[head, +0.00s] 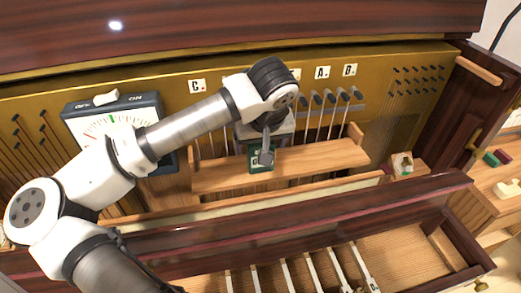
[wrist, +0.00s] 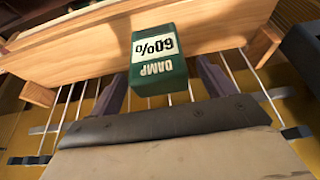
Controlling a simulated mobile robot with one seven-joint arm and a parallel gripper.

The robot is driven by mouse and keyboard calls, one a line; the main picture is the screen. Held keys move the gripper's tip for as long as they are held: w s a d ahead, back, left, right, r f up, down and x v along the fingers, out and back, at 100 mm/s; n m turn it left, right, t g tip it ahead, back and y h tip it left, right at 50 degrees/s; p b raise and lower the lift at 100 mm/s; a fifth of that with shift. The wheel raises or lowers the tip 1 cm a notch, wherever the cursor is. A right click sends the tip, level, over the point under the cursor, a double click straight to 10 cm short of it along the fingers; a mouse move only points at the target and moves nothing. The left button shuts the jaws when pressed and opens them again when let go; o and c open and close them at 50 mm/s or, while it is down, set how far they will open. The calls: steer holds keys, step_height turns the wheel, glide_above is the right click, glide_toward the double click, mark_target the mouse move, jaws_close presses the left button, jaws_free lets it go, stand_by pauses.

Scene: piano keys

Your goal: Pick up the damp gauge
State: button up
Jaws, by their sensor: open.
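The damp gauge is a small green box with a pale label reading "DAMP 60%" (wrist: 157,66). In the head view the damp gauge (head: 256,168) is at the wooden rail inside the piano, partly hidden by my gripper. My gripper (head: 267,155) is over it, pointing down. In the wrist view the two dark fingers of my gripper (wrist: 162,88) are apart, one on each side of the gauge's near end. I cannot tell whether either finger touches it.
The wooden rail (head: 325,155) runs behind and beside the gauge. A white dial meter with an ON/OFF switch (head: 112,122) stands left. Several hammers and strings (head: 330,98) rise at right. A small wooden block (head: 403,163) sits farther right. The dark front board (head: 400,205) stands nearer.

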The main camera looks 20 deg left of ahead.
steer(key=shift+x, duration=1.3)
steer(key=c, duration=1.1)
steer(key=shift+r, duration=0.1)
